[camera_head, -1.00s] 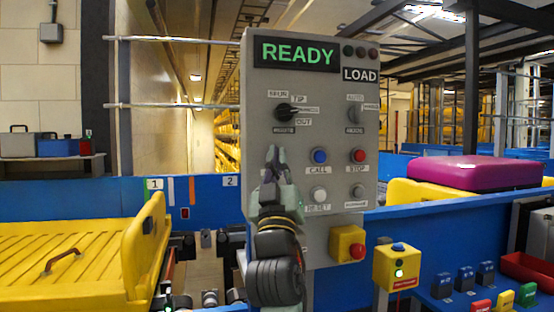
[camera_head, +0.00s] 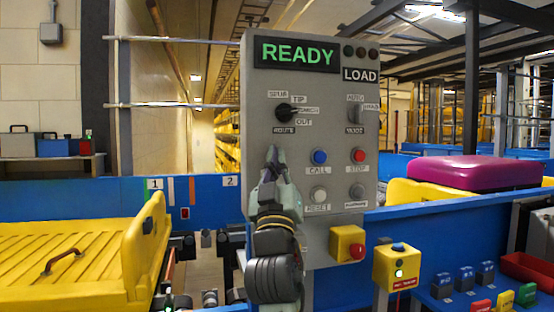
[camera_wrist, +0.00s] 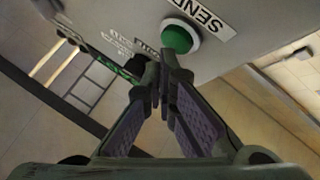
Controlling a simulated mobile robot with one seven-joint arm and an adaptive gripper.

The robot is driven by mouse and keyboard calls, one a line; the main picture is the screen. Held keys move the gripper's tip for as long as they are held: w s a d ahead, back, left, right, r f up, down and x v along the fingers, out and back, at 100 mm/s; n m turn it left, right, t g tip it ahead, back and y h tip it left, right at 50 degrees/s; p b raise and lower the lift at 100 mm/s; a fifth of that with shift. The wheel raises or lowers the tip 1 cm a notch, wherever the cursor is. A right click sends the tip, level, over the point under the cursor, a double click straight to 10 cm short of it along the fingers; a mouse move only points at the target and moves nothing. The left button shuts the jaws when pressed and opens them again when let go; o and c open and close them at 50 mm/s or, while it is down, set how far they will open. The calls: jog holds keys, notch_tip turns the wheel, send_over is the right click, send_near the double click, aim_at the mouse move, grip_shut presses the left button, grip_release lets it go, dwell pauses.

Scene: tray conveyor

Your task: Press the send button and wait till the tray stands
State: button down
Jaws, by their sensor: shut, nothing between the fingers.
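The grey control panel (camera_head: 219,130) stands in front of me, its display (camera_head: 297,54) reading READY in green with LOAD beside it. The green send button (camera_wrist: 178,38), in a white ring beside a SEND label (camera_wrist: 202,18), shows in the wrist view. In the head view my gripper hides it. My gripper (camera_head: 272,152) is shut and empty in front of the panel's lower left. In the wrist view its fingertips (camera_wrist: 165,75) lie just below the button; whether they touch it I cannot tell. A yellow tray (camera_head: 70,262) with a brown handle is at the lower left.
Call (camera_head: 320,157), stop (camera_head: 358,155) and reset (camera_head: 319,194) buttons sit right of my gripper. A route knob (camera_head: 287,110) is above it. Yellow boxes with a red button (camera_head: 357,251) and a blue button (camera_head: 398,246) stand below right.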

jog(key=shift+w+a, duration=0.15)
jog(key=shift+w, duration=0.35)
dwell(0.7)
jog(key=shift+s, duration=0.1)
jog(key=shift+s+d, duration=0.3)
jog(key=shift+s, duration=0.5)
